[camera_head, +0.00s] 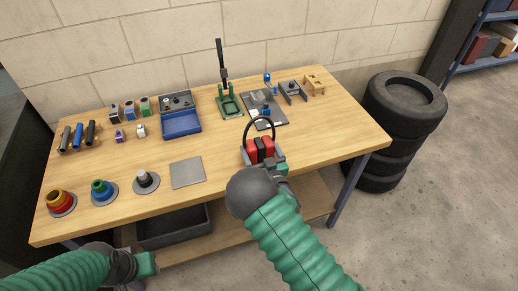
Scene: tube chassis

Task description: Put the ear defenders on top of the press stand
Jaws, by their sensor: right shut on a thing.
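The ear defenders (259,146), with red cups and a thin black headband standing up, are near the front right of the wooden table. My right gripper (264,159) is shut on them from the front; its grey fingers hide their lower part. I cannot tell whether they touch the table. The press stand (229,107) is green with a tall black lever, standing farther back and to the left of the ear defenders. My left gripper (148,265) is low in front of the table, away from both; its jaws are unclear.
A grey plate (187,172) and pegs with coloured rings (103,188) lie at the front left. A blue box (181,119) is left of the press stand. A grey fixture (264,107) with blue parts is right of it. Tyres (402,110) stack beside the table.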

